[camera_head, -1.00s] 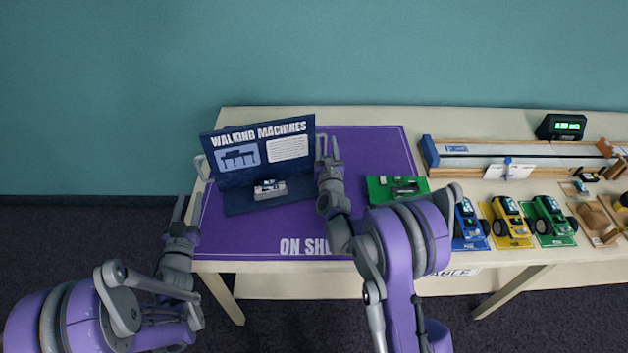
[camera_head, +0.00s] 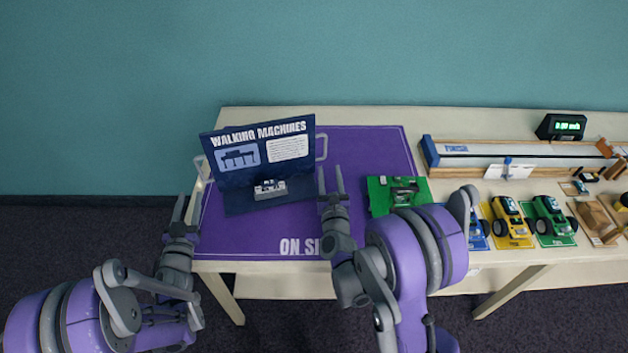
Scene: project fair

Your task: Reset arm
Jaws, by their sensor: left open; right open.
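My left gripper (camera_head: 187,212) is open and empty at the table's left front edge, beside the purple mat. My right gripper (camera_head: 331,183) is open and empty over the purple mat (camera_head: 375,150), just right of the display board. The blue "Walking Machines" display board (camera_head: 262,150) stands upright on the mat, with handles at its left and right sides. A small grey-white model (camera_head: 270,188) sits on its base. My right gripper's fingers are apart from the board's right handle (camera_head: 321,147).
A green board (camera_head: 381,203) lies right of my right gripper, partly behind my arm. Yellow (camera_head: 508,214) and green (camera_head: 549,214) toy cars, a partly hidden blue one, a long track (camera_head: 480,154) and a digital display (camera_head: 561,126) fill the table's right side.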

